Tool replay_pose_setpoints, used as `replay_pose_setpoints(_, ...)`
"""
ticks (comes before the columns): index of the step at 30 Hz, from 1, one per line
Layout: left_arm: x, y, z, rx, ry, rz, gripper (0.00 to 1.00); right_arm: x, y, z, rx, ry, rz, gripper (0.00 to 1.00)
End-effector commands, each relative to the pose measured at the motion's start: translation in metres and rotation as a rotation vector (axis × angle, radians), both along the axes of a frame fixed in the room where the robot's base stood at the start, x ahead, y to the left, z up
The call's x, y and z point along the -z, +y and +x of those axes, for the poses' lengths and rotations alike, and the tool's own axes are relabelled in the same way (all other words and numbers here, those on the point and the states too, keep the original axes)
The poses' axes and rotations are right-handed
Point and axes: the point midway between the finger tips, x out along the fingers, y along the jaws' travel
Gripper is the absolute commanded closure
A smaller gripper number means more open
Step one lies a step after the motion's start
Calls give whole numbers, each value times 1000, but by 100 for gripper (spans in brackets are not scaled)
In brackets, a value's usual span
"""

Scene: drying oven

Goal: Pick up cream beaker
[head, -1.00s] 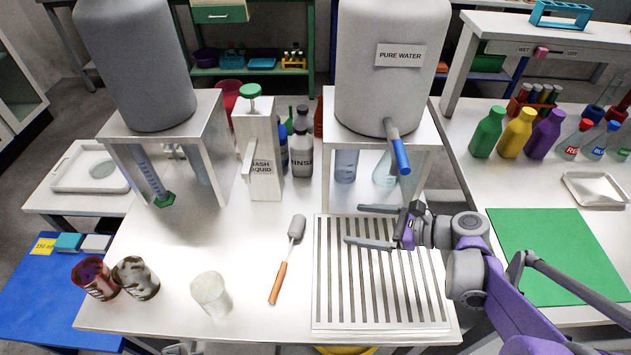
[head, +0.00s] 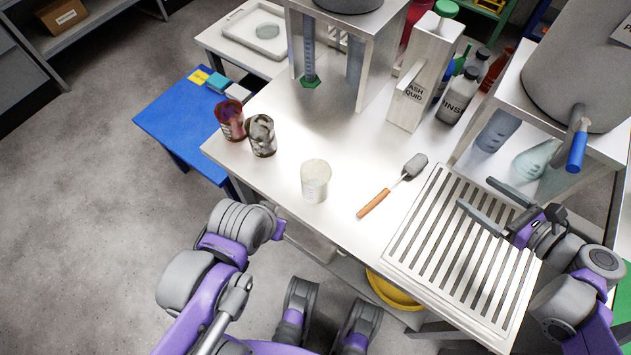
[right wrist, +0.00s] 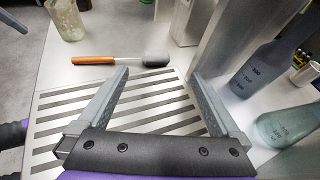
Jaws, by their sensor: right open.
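The cream beaker (head: 315,181) stands upright on the steel table, left of the brush in the head view. It also shows at the top left of the right wrist view (right wrist: 67,20). My right gripper (head: 485,201) is open and empty above the slatted drain rack, well to the right of the beaker with the brush between them. Its two fingers (right wrist: 165,95) are spread wide in the right wrist view. My left arm shows at the lower left of the head view; I cannot make out its gripper's fingers.
A brush with an orange handle (head: 374,204) lies between beaker and drain rack (head: 415,255). A red-stained beaker (head: 230,121) and a dark-stained beaker (head: 262,136) stand left of the cream one. A wash liquid dispenser (head: 408,100) and water tank stands rise behind.

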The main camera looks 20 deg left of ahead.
Motion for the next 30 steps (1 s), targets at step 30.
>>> replay_pose_setpoints(30,28,0,2,0,10,0,100,-20,300,-53,-337,-143,357,0)
